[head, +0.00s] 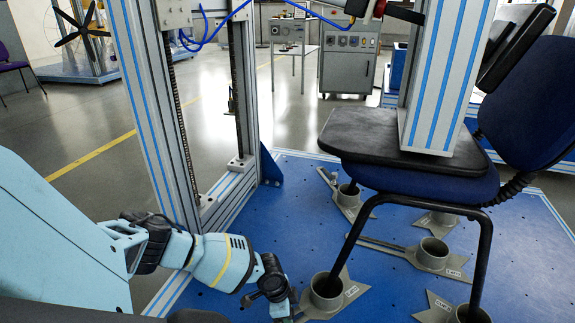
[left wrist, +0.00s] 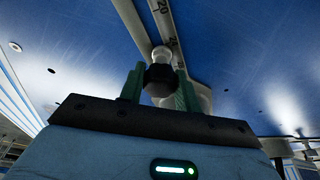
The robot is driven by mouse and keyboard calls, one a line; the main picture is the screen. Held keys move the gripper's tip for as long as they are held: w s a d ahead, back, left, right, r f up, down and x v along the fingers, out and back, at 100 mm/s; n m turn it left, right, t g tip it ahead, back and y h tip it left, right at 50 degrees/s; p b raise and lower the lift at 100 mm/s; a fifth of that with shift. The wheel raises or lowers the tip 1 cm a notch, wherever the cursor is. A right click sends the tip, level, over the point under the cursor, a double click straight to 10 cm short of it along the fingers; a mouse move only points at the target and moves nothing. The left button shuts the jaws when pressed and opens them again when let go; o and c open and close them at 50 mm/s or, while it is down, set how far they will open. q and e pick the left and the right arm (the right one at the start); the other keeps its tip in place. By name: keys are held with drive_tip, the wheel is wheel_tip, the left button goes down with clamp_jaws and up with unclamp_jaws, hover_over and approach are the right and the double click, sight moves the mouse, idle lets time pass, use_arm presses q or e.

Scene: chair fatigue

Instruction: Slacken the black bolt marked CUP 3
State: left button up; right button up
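My left gripper (head: 282,297) is low over the blue plate, just left of the cup (head: 327,290) around the chair's front left leg. In the left wrist view, its two green fingers (left wrist: 160,92) stand on either side of a black bolt head (left wrist: 158,76). They look very close to its sides, but I cannot tell if they grip it. A pale rounded part (left wrist: 161,53) and a grey strip with printed numbers (left wrist: 166,20) lie beyond the bolt. The label on this cup's bracket (head: 350,291) is too small to read. My right gripper is not in view.
The blue chair (head: 420,185) stands with its legs in grey cups; other cups (head: 433,252) (head: 349,194) are on the blue base plate (head: 300,220). A dark pad and tall aluminium column (head: 437,80) rest on the seat. A frame post (head: 150,110) rises behind my left arm.

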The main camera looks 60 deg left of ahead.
use_arm(q)
drive_tip(key=c, duration=0.5)
drive_tip(key=shift+p, duration=0.35)
drive_tip(key=shift+r+n+p, duration=0.15)
drive_tip(key=shift+n+p, duration=0.45)
drive_tip(key=shift+p, duration=0.25)
drive_tip(key=n+y+p, duration=0.1)
drive_tip(key=n+p, duration=0.1)
drive_tip(key=p, duration=0.1)
drive_tip(key=shift+n, duration=0.4)
